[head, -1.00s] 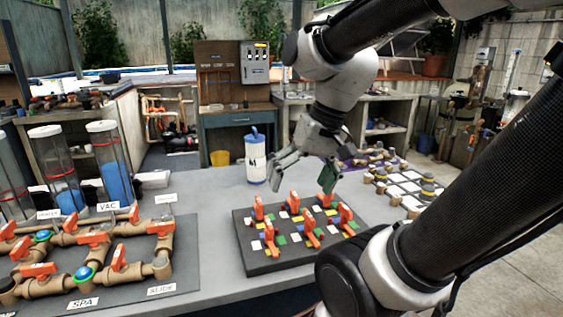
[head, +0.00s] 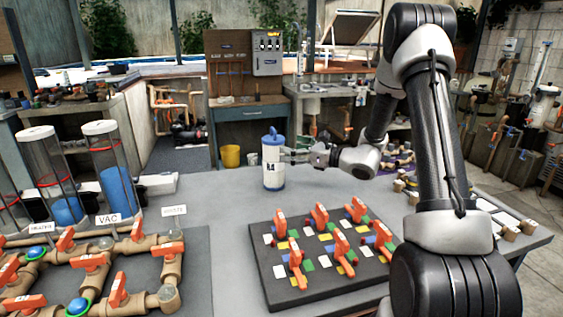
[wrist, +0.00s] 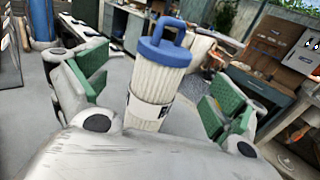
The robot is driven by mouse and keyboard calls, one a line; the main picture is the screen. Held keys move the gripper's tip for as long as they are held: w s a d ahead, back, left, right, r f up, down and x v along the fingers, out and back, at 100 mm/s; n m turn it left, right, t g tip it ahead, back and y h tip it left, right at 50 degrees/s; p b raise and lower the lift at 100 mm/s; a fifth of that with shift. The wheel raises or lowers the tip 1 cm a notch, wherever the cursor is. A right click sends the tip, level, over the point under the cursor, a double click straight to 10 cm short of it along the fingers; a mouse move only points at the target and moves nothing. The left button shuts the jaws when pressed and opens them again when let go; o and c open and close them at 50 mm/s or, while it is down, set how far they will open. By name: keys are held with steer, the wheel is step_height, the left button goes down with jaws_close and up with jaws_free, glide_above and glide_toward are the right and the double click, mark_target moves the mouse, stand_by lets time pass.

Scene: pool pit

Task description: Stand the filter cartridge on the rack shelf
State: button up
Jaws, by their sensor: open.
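The filter cartridge (head: 273,168) is a white pleated cylinder with a blue cap, a blue loop handle and a dark printed label. It stands upright on the grey bench top, beyond the valve board. My gripper (head: 300,154) is at its right side at about the height of its upper half. In the wrist view the cartridge (wrist: 160,85) stands between the two green-padded fingers of my open gripper (wrist: 158,100), with a gap on each side. Its lower end is hidden behind the gripper body. I cannot tell which surface is the rack shelf.
A dark board with orange-handled valves (head: 325,250) lies in front of the cartridge. Brown pipework (head: 95,265) and clear tubes with blue contents (head: 118,185) are on the left. A yellow bucket (head: 231,156) stands beyond the bench.

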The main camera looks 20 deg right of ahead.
mark_target(273, 143)
steer(key=x, duration=0.7)
steer(key=shift+w, duration=0.35)
steer(key=c, duration=1.9)
